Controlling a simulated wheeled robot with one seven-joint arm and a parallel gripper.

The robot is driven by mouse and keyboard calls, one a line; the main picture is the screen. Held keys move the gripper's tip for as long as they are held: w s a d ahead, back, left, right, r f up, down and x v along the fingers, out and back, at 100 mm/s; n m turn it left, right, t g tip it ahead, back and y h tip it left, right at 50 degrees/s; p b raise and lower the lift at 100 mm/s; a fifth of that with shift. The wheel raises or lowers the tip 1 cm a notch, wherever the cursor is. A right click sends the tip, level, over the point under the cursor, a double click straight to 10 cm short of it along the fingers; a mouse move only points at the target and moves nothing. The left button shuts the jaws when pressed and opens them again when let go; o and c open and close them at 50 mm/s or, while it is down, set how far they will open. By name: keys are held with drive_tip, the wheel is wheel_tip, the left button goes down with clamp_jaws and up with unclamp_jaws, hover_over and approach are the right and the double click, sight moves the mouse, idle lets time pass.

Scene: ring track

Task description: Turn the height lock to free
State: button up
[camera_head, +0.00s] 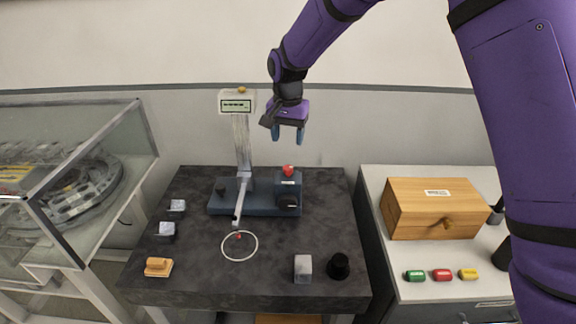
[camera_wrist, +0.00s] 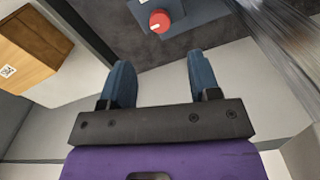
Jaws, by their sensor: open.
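A height gauge stands at the back of the dark table, with a blue base (camera_head: 255,202), an upright column (camera_head: 242,140) and a display head (camera_head: 237,103). A red knob (camera_head: 288,170) sits on the block at the right of the base. It also shows in the wrist view as a red knob with a white mark (camera_wrist: 160,21). A black knob (camera_head: 289,203) is on the block's front. I cannot tell from any label which one is the height lock. My gripper (camera_head: 288,134) is open and empty, above the red knob and apart from it; its fingers (camera_wrist: 160,66) frame bare space.
A thin arm (camera_head: 240,203) reaches forward from the column over a white ring (camera_head: 239,246). Small blocks (camera_head: 166,230) stand at the left, and a grey block (camera_head: 303,268) and black knob-like piece (camera_head: 339,265) at front right. A wooden box (camera_head: 436,209) is on the right cabinet.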

sight(288, 167)
wheel_tip(288, 167, down, 10)
drive_tip(key=shift+r, duration=0.1)
idle(0.4)
drive_tip(key=c, duration=0.9)
